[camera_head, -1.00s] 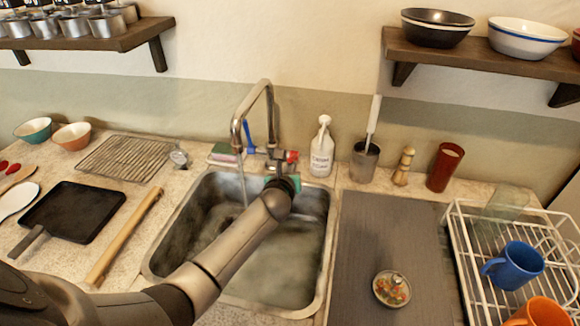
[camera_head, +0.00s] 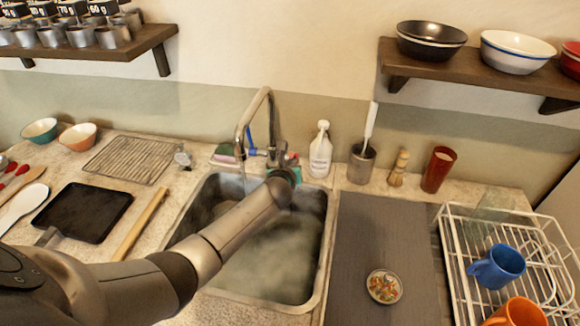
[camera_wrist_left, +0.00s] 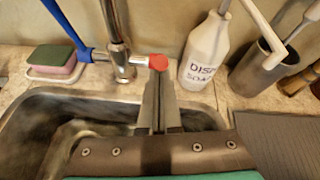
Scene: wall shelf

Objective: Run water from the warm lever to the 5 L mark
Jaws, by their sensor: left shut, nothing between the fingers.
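The faucet (camera_head: 262,95) stands behind the sink (camera_head: 325,260), with a thin pale stream under its spout. The sink holds cloudy water; I cannot make out a 5 L mark. In the left wrist view a red lever end (camera_wrist_left: 158,62) sits on the right of the faucet body, and a long blue lever (camera_wrist_left: 66,24) rises on the left. My left gripper (camera_wrist_left: 160,82) is shut and empty, its tips just below the red end; I cannot tell if they touch. In the head view my own arm mostly hides the gripper. My right gripper is out of view.
A soap bottle (camera_head: 320,152) and a utensil pot (camera_head: 361,165) stand right of the faucet. A sponge (camera_wrist_left: 52,58) lies to the left. A wire dish rack (camera_head: 448,232) with mugs is at far right. A grey mat (camera_head: 375,225) bears a small dish (camera_head: 384,286).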

